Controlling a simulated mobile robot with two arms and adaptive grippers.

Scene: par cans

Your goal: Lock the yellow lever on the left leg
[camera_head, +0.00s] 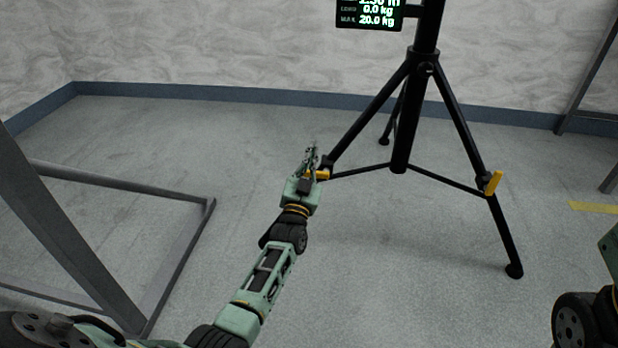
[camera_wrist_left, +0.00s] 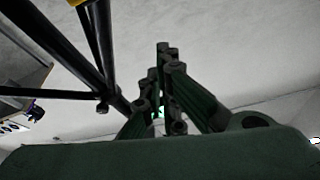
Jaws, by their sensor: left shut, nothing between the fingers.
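The black tripod stand (camera_head: 401,140) stands on the floor right of centre. Its left leg (camera_head: 362,118) slopes down behind my left gripper (camera_head: 312,151), which hides the leg's lower part. The yellow lever (camera_head: 323,174) on that leg shows just right of the gripper's body, partly covered by it. My left gripper is shut and empty, its fingertips pointing up and away beside the leg. In the left wrist view the shut fingers (camera_wrist_left: 166,75) show beside the dark leg (camera_wrist_left: 62,48), with a bit of yellow (camera_wrist_left: 77,2) at the top edge. I cannot tell whether anything touches.
Another yellow lever (camera_head: 494,183) sits on the stand's right leg. A display (camera_head: 368,14) is fixed to the stand's upper part. A grey metal frame (camera_head: 125,180) lies along the left. My right arm shows at the right edge, its gripper outside the view. The floor in front is open.

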